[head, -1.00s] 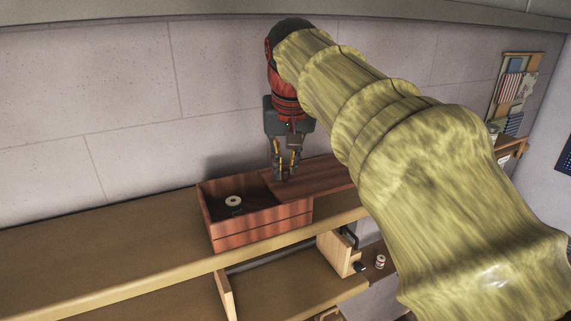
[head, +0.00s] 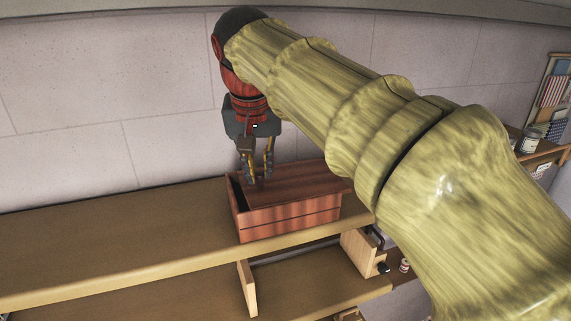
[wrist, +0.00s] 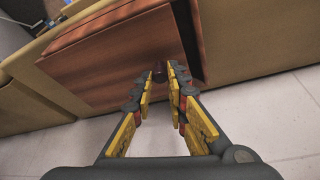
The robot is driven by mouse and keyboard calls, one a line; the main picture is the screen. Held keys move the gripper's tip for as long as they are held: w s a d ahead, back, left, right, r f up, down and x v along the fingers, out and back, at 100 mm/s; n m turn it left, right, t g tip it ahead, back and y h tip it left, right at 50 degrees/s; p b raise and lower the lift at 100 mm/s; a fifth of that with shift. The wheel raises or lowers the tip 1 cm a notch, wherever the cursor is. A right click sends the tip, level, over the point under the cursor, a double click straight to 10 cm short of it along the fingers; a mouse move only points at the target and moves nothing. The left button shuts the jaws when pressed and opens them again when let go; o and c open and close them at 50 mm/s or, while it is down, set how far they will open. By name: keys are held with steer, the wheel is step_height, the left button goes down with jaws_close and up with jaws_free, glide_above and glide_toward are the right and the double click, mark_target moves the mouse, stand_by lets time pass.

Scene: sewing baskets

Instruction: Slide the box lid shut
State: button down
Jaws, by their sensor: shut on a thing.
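The reddish wooden box (head: 290,217) stands on the wooden shelf against the wall. Its lid (head: 300,180) covers most of the top, with a narrow dark gap at the left end in the head view. In the wrist view the lid (wrist: 105,58) is a broad reddish panel, and the dark gap shows to its right. My gripper (head: 257,181) is above the lid's left part, fingers pointing down. In the wrist view its fingertips (wrist: 160,80) are closed around a small dark red knob (wrist: 159,67) on the lid. The inside of the box is mostly hidden.
The shelf (head: 110,235) is bare left of the box, and the wall (head: 110,110) is close behind. A lower shelf (head: 310,284) has upright wooden dividers. Jars stand on a shelf at the far right. My arm hides the area right of the box.

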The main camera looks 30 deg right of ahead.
steer(key=shift+w+a, duration=0.25)
steer(key=shift+a, duration=0.45)
steer(key=shift+w+a, duration=0.2)
steer(key=shift+a, duration=0.5)
steer(key=c, duration=1.9)
jaws_free()
steer(key=shift+o, duration=0.8)
steer(key=shift+a+r, duration=0.1)
steer(key=v, duration=1.1)
steer(key=shift+s+r, duration=0.2)
steer(key=shift+r, duration=0.1)
steer(key=shift+a, duration=0.1)
